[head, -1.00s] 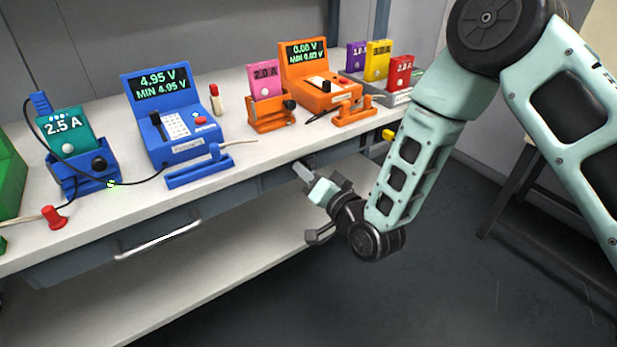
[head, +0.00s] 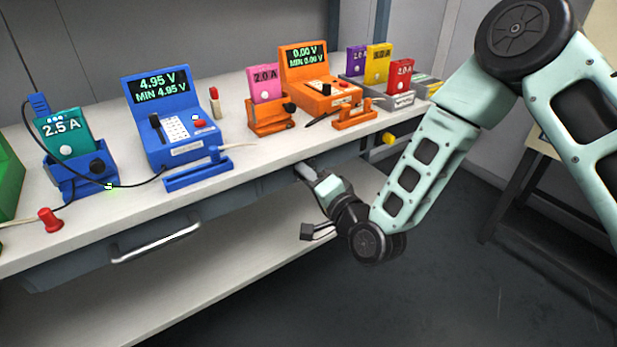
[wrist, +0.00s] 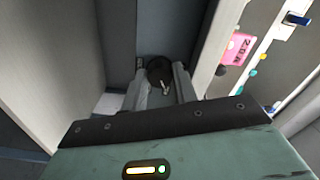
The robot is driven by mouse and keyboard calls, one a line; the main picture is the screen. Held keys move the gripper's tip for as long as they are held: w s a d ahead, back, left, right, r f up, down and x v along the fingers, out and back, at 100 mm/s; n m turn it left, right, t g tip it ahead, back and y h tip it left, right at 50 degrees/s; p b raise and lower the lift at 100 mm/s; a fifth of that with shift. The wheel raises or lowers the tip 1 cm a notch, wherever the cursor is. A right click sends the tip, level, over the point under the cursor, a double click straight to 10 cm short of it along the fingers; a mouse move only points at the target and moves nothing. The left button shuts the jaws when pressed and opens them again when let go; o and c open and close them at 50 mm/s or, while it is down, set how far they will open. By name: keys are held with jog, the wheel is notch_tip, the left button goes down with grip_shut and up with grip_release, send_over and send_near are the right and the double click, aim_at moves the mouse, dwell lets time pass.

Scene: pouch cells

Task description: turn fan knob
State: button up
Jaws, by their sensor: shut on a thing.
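The fan knob (wrist: 157,68) is a round black knob with a small pale pointer, on a dark grey panel in the wrist view. My gripper (wrist: 160,84) has its two grey fingers on either side of it, shut on it. In the head view my gripper (head: 301,170) reaches to the grey front face under the bench top. The knob is hidden there behind the fingers and the bench edge.
The white bench top (head: 235,150) carries a blue meter (head: 175,148), an orange meter (head: 320,98) and several coloured cells in holders. A yellow knob (head: 388,139) sticks out right of my gripper. A drawer handle (head: 155,243) is at left. Floor at right is open.

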jog(key=o, duration=1)
